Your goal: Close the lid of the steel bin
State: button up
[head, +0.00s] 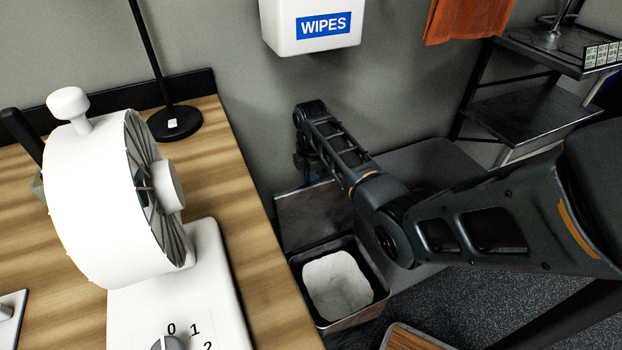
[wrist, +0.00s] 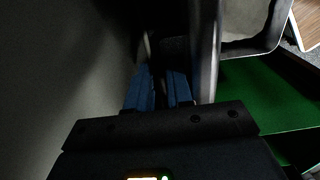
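The steel bin (head: 350,318) stands on the floor beside the wooden counter, with a white liner or bag inside. Its lid (head: 305,215) is open, standing up at the bin's back edge near the wall. My gripper (head: 312,170) is behind and above the lid's top edge, and my arm partly hides it. In the wrist view my gripper (wrist: 160,75) points down with two blue fingers a narrow gap apart, and nothing is visibly held. The lid (wrist: 208,50) shows edge-on just right of the fingers, with the bin's rim (wrist: 265,47) further right. Contact with the lid is unclear.
The wooden counter (head: 250,270) on the left carries a white drum-shaped machine (head: 100,195) and a black stand (head: 175,122). A wipes dispenser (head: 312,25) and an orange towel (head: 465,18) hang on the wall. A dark shelf (head: 530,115) stands right. A grey bench-like surface (head: 430,165) lies beside the bin.

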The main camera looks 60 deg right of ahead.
grip_shut()
dwell(1.4)
